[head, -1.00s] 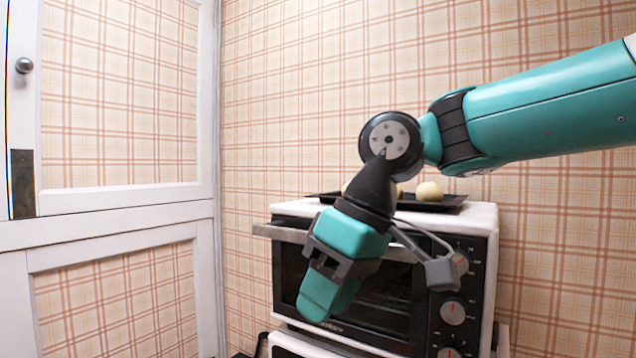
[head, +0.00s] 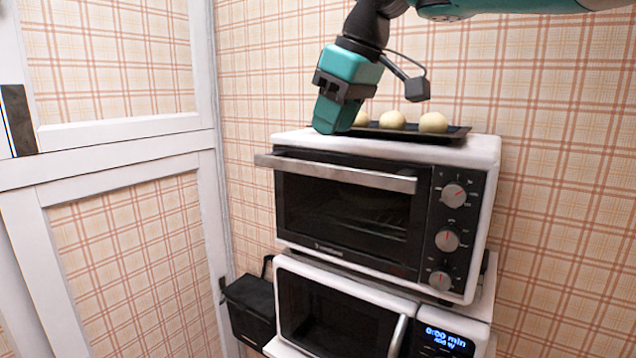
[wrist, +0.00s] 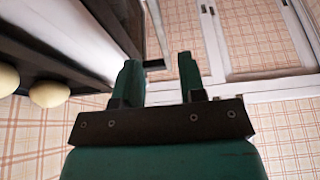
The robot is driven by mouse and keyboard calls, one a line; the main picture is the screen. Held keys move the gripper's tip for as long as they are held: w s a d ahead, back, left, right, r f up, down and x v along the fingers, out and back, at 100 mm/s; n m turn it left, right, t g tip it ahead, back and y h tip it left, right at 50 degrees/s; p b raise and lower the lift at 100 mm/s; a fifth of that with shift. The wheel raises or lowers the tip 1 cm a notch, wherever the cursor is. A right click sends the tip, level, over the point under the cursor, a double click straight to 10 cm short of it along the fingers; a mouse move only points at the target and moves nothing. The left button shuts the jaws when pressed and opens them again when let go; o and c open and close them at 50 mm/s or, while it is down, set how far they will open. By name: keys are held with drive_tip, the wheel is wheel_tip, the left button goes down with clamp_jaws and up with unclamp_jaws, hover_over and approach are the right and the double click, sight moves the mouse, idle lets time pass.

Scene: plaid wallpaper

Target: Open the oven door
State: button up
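The white and black toaster oven (head: 385,268) stands in the middle of the head view, with its glass door (head: 345,212) shut. Its silver bar handle (head: 340,172) runs along the door's top edge and is uncovered. My gripper (head: 328,128) points down, just above the handle's left half, and looks apart from it. In the wrist view my gripper's two green fingers (wrist: 160,72) are spread with a gap and nothing held between them. A light bar, likely the handle (wrist: 158,25), shows beyond the fingertips. The exact depth between fingers and handle cannot be told.
A black tray (head: 455,133) with pale round buns (head: 433,122) lies on the oven. A microwave (head: 335,315) stands below, with a black box (head: 250,308) left of it. Knobs (head: 447,240) line the oven's right side. A white panelled door (head: 110,160) stands at left.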

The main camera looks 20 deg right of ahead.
sight(317, 163)
drive_tip(key=x, duration=0.7)
drive_tip(key=shift+f+b, duration=0.15)
drive_tip(key=shift+b, duration=0.2)
clamp_jaws()
